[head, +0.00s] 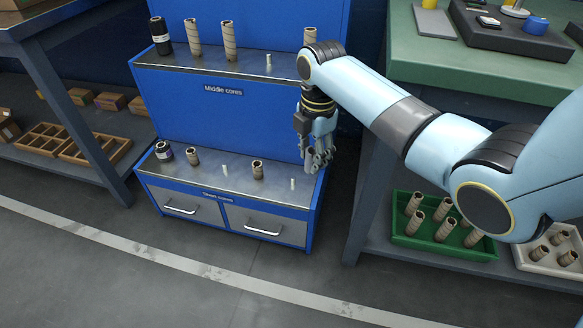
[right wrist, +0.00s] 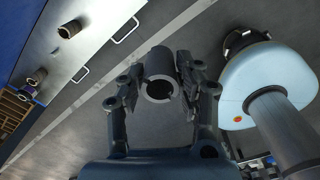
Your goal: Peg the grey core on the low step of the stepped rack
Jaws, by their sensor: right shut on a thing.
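The blue stepped rack (head: 268,118) stands in the middle of the head view. Its low step (head: 222,184) has a metal top with two bare pale pegs, one in the middle (head: 223,170) and one near the right end (head: 292,184). My right gripper (head: 318,160) is in the air by the right end of the low step. In the right wrist view it is shut on the grey core (right wrist: 160,68), whose open end faces the camera between the fingers. The core is hard to make out in the head view. My left gripper is not in view.
The low step also holds a black-and-white roll (head: 163,151) and brown cores (head: 257,170). The upper step (head: 215,62) holds similar cores and a bare peg. A green tray (head: 400,238) of cores sits under the green-topped bench (head: 470,68) at right.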

